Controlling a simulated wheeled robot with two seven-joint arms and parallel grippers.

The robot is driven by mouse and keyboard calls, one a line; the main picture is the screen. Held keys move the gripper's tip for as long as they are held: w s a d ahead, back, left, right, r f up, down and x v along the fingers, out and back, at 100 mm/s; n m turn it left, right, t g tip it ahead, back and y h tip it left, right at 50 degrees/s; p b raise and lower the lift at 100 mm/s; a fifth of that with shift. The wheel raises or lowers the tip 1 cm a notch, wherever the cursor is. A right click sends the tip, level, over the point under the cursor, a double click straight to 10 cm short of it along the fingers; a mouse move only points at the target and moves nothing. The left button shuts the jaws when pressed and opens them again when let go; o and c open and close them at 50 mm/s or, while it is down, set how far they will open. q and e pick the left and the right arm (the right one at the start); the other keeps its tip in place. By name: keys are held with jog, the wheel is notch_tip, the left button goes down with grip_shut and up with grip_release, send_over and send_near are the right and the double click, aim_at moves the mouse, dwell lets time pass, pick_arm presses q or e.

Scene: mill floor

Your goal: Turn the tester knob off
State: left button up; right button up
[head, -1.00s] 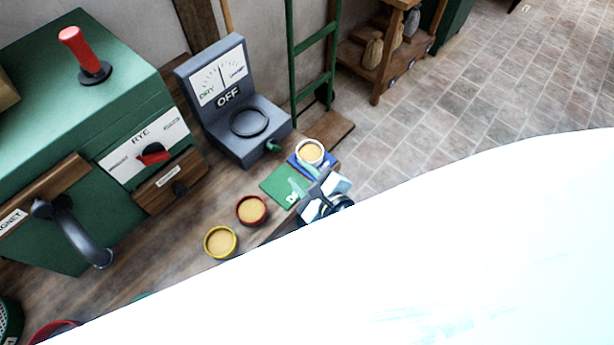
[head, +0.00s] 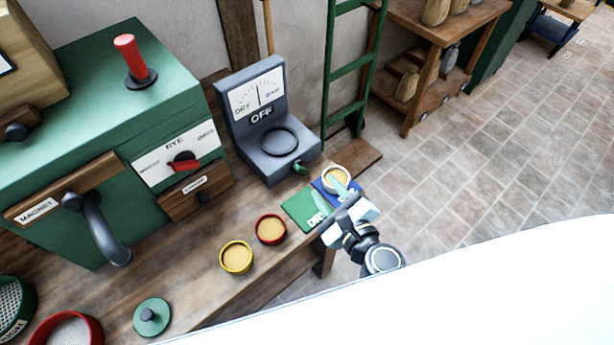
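The tester is a grey device (head: 245,128) at the back of the wooden bench, with a dial (head: 257,92) and an "OFF" label below it. The dial's needle stands near the middle. A round black-rimmed plate (head: 279,142) sits on its base. Its small green knob (head: 301,167) sticks out at the base's front right corner. My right gripper (head: 329,191) is over the bench's front edge, in front of the knob and apart from it. Its two fingers look spread over the green and blue cards, with nothing seen between them. My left gripper is out of view.
A green card (head: 299,208) and a blue card (head: 325,184) lie below the tester, with a cream-filled bowl (head: 336,178) on the blue one. Red (head: 271,229) and yellow (head: 236,257) bowls stand nearby. A green mill (head: 75,100) fills the left. A green ladder (head: 350,68) stands behind.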

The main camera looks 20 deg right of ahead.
aim_at(301, 171)
jog(key=f+g, duration=0.1)
jog(key=s+f, duration=0.1)
jog(key=f, duration=0.1)
jog(key=shift+s+f+g, duration=0.1)
jog(key=shift+f+g, duration=0.2)
jog(key=shift+g, duration=0.1)
jog(key=b+x, duration=0.2)
jog(key=x, duration=1.1)
jog(key=shift+d, duration=0.15)
jog(key=shift+c, duration=0.3)
grip_shut()
